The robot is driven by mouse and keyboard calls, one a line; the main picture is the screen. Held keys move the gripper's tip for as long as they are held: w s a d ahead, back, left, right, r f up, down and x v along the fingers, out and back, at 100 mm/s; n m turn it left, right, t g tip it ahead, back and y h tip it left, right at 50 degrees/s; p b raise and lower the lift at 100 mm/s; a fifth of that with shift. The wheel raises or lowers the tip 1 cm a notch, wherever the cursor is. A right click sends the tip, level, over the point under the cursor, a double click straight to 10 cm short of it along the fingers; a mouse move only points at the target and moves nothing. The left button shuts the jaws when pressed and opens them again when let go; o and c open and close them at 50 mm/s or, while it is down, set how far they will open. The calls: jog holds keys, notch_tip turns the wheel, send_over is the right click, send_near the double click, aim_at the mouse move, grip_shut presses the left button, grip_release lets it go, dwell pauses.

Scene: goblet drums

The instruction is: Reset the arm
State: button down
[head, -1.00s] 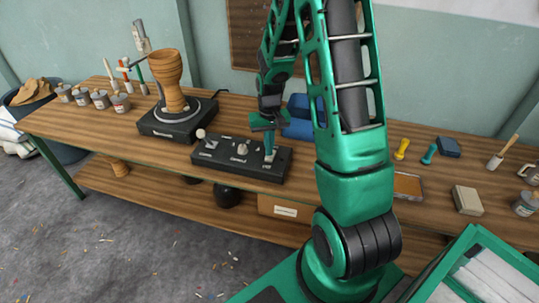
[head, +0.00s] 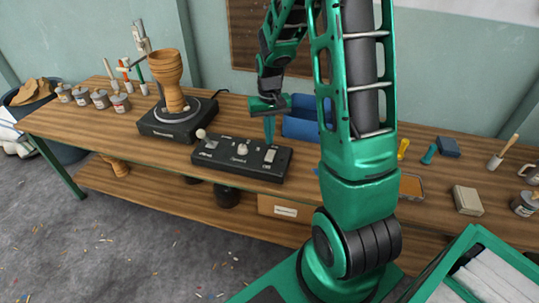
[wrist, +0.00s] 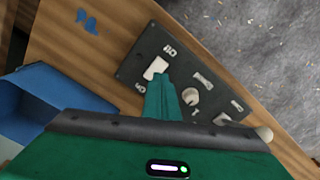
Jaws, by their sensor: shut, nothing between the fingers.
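My gripper (head: 269,137) is shut and empty, fingers pointing down, above the right end of the black control box (head: 226,163). The box carries a white-balled lever (head: 201,133) at its left end, a pale knob (head: 242,149) in the middle and a pale switch (head: 270,155) at its right end. In the wrist view the closed fingers (wrist: 164,98) cover part of the box (wrist: 139,58), close by the pale switch (wrist: 155,68). A wooden goblet drum body (head: 168,75) stands upright on the black turntable (head: 175,127).
A blue bin (head: 305,127) stands on the bench behind and right of the gripper. Paint cans (head: 100,99) and tools line the bench's left. A pale block (head: 467,200) and a brush in a cup (head: 497,160) are at the right. Bench between turntable and bin is mostly clear.

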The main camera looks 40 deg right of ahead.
dwell(0.4)
jog(key=s+a+r, duration=0.1)
jog(key=s+r, duration=0.4)
jog(key=s, duration=0.4)
jog(key=s+a+r+m, duration=0.1)
jog(key=s+r, duration=0.3)
jog(key=s, duration=0.6)
jog(key=s+a+r+m, duration=0.1)
jog(key=s+r, duration=0.4)
jog(key=s, duration=0.4)
jog(key=shift+s+r, duration=0.25)
jog(key=shift+r, duration=0.05)
